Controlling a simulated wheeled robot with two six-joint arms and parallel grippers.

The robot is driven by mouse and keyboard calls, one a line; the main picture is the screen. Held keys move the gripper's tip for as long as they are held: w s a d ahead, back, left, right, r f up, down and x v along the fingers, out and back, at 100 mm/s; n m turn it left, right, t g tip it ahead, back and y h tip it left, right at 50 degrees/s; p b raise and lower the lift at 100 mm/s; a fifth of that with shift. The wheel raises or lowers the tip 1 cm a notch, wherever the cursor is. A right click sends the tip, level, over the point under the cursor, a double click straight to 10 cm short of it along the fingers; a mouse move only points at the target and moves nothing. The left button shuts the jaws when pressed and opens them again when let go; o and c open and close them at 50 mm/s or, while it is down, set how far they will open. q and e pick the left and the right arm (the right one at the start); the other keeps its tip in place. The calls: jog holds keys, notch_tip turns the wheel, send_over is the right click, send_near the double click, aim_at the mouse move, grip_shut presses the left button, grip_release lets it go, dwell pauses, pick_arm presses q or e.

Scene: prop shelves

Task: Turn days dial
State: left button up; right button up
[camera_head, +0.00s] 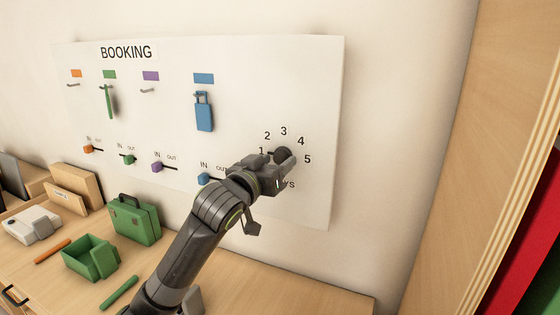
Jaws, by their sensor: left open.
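The days dial (285,155) is a dark round knob on the right part of the white BOOKING board (330,100). The numbers 1 to 5 run in an arc around it, and the label below it is partly hidden, with only "YS" readable. My left gripper (273,164) is at the dial, covering its left and lower side. The gripper is open. I cannot tell whether its fingers touch the dial, and the dial's pointer is hidden. My right gripper is not in view.
A blue tag (204,111) and a green tag (111,102) hang on the board above several coloured IN/OUT sliders. A green case (134,220) and an open green box (90,256) stand on the wooden shelf below. A wooden panel (490,120) rises at the right.

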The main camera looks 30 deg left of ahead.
pick_arm(q)
jog(key=shift+s+r, duration=0.1)
jog(key=shift+s, duration=0.1)
jog(key=shift+c, duration=0.2)
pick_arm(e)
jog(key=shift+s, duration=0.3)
pick_arm(q)
jog(key=c, duration=0.9)
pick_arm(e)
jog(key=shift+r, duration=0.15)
pick_arm(q)
jog(key=m+p, duration=0.2)
jog(key=m, duration=0.1)
jog(key=shift+r+p, duration=0.15)
jog(key=shift+p, duration=0.2)
jog(key=m+p, duration=0.1)
jog(key=m, duration=0.2)
jog(key=shift+g+p, duration=0.3)
jog(key=shift+p, duration=0.05)
jog(key=shift+m+y+p, duration=0.3)
jog(key=shift+m+p, duration=0.15)
jog(key=shift+m, duration=0.75)
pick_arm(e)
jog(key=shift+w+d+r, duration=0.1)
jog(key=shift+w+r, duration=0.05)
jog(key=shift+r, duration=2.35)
